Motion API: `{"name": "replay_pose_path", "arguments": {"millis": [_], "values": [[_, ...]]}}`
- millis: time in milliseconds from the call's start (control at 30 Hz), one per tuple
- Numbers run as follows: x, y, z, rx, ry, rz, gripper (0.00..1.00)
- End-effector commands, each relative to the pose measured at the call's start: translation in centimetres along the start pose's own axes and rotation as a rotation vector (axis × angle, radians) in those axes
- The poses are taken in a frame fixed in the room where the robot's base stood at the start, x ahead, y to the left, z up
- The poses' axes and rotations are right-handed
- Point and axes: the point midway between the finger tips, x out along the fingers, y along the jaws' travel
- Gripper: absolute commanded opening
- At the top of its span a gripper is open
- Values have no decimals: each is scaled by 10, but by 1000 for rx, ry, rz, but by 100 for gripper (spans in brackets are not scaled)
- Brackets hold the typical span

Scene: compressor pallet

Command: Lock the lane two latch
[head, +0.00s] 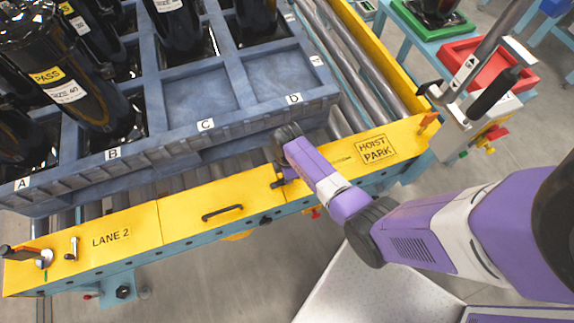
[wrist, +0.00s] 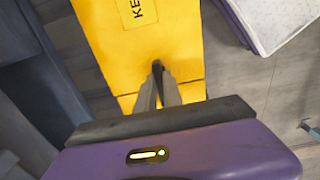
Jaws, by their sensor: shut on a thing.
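The yellow rail (head: 190,208) runs along the front of the conveyor and bears the words LANE 2. I cannot tell which part is the lane two latch. My gripper (head: 277,178) is at the rail's middle, well right of these fittings. In the wrist view my gripper (wrist: 158,84) has its fingers together on a small dark piece (wrist: 157,67) over the yellow surface. What this piece is I cannot tell.
A blue-grey crate (head: 205,126) with black compressors and bays lettered A to D stands behind the rail. A black handle (head: 222,212) lies between LANE 2 and my gripper. A HOIST PARK label (head: 375,148) is to the right. A red tray (head: 480,65) is farther right.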

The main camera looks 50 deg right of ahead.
Motion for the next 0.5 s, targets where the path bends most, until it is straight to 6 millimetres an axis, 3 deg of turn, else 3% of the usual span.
{"name": "replay_pose_path", "arguments": {"millis": [433,467,500], "values": [[0,0,-1,-13,2,0,0],[0,0,-1,-13,2,1,15],[0,0,-1,-13,2,1,23]]}}
